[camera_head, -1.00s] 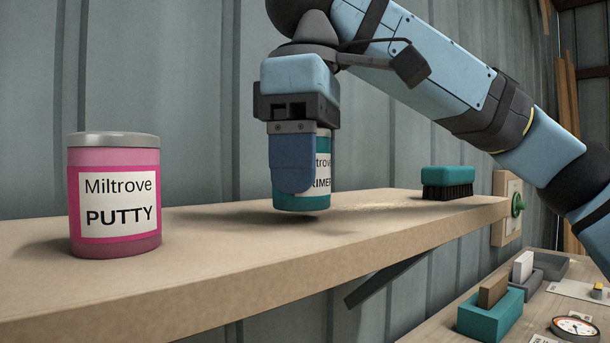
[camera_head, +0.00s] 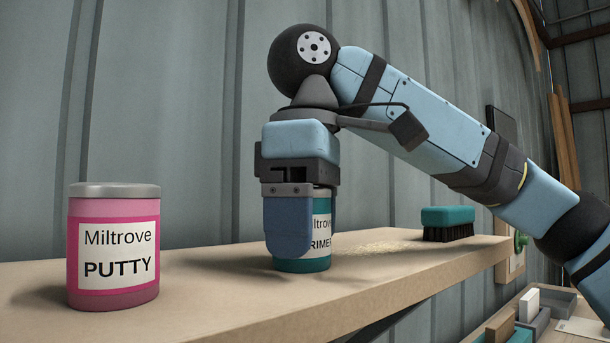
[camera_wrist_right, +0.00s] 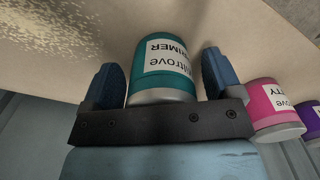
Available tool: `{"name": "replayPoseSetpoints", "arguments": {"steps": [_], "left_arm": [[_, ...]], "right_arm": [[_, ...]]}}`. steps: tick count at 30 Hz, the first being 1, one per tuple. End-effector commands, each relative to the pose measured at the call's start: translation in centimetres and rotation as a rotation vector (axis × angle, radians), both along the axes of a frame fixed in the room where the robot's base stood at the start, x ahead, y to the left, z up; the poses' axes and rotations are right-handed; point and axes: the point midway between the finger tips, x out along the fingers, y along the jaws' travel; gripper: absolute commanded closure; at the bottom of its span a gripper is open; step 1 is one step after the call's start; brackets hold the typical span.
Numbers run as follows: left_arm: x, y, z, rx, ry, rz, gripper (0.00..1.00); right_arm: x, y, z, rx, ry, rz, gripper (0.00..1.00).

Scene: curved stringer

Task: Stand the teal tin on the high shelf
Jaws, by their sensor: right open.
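The teal tin (camera_head: 321,215), with a white label reading PRIMER, stands upright on the high shelf (camera_head: 400,277). My right gripper (camera_head: 302,225) reaches down from above, with one blue finger in front of the tin hiding part of it. In the right wrist view the tin (camera_wrist_right: 163,60) sits between the two spread fingers of the right gripper (camera_wrist_right: 162,78). The fingers are open, with a narrow gap beside the tin. My left gripper is not in view.
A pink PUTTY tin (camera_head: 113,245) stands to the left on the shelf. A teal brush (camera_head: 447,224) lies to the right, past scattered pale dust (camera_head: 390,246). A purple tin (camera_wrist_right: 311,122) shows at the wrist view's edge. A workbench with boxes (camera_head: 538,310) lies below.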

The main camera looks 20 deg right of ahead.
Motion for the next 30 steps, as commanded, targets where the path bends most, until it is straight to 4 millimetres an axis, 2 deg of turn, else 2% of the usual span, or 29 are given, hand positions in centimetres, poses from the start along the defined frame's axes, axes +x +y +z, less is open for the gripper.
{"name": "replayPoseSetpoints", "arguments": {"steps": [5, 15, 21, 30], "left_arm": [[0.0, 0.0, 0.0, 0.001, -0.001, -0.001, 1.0], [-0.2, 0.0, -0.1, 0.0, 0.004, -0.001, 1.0], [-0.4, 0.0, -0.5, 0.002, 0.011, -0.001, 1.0], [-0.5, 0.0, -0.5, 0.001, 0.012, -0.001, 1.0]], "right_arm": [[0.0, 0.0, 1.2, -0.002, -0.002, -0.002, 0.15], [-0.1, 0.0, 7.5, -0.001, -0.006, -0.003, 0.15], [0.0, 0.0, 10.4, -0.002, -0.002, -0.003, 0.15], [0.0, 0.0, 12.2, -0.001, -0.001, 0.0, 0.15]]}}
